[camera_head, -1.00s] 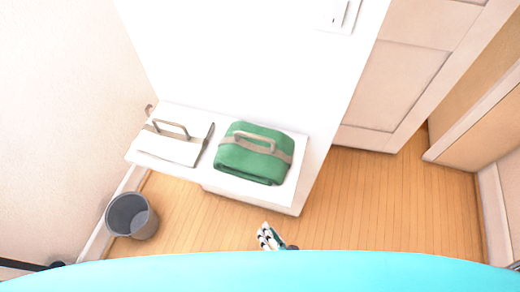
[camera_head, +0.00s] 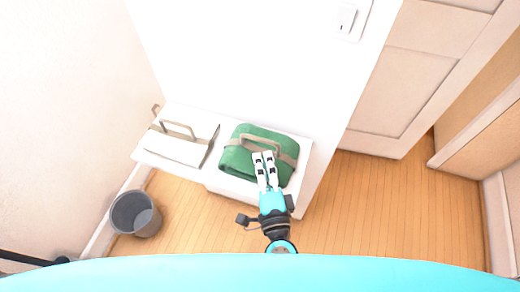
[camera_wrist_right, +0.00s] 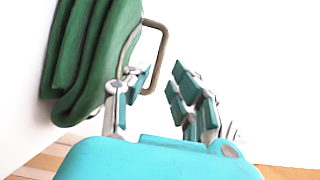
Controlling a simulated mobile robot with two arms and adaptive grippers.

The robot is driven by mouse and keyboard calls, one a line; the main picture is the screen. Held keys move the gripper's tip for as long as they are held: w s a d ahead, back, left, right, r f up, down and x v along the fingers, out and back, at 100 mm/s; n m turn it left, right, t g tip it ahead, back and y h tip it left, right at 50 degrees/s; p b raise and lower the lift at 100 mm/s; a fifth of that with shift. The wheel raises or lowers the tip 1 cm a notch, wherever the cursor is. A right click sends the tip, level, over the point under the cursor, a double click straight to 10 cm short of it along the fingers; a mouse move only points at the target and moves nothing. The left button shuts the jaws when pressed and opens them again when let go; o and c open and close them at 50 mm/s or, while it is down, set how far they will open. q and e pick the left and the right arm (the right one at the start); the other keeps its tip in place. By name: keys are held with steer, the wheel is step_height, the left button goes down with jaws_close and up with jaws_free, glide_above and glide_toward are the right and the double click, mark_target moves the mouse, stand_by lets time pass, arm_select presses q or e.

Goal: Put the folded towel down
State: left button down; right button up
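The green folded towel (camera_head: 235,166) lies on the white shelf (camera_head: 215,184), with a beige band around it and a beige handle (camera_head: 262,139) standing up from the band. My right gripper (camera_head: 264,157) is over the towel's near part, with its fingertips close to the handle. In the right wrist view the gripper (camera_wrist_right: 155,85) has its two fingers apart, and the handle (camera_wrist_right: 157,60) stands by the left finger, next to the towel (camera_wrist_right: 90,60). I cannot tell whether the finger touches it. My left gripper is not in view.
A white folded towel (camera_head: 170,148) with a similar band and handle lies to the left on the shelf. A grey bin (camera_head: 135,214) stands on the wooden floor below. A white wall is behind the shelf, and open floor (camera_head: 400,215) lies to the right.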

mark_target(260, 139)
steer(key=shift+w+a, duration=0.2)
steer(key=shift+w, duration=1)
steer(key=shift+w+r+p, duration=0.1)
steer(key=shift+w+p, duration=0.2)
steer(key=shift+w, duration=0.05)
steer(key=w+p, duration=0.1)
steer(key=w, duration=0.2)
steer(key=shift+w+a, duration=0.15)
steer(key=shift+w, duration=0.55)
steer(key=shift+s, duration=0.1)
jaws_close()
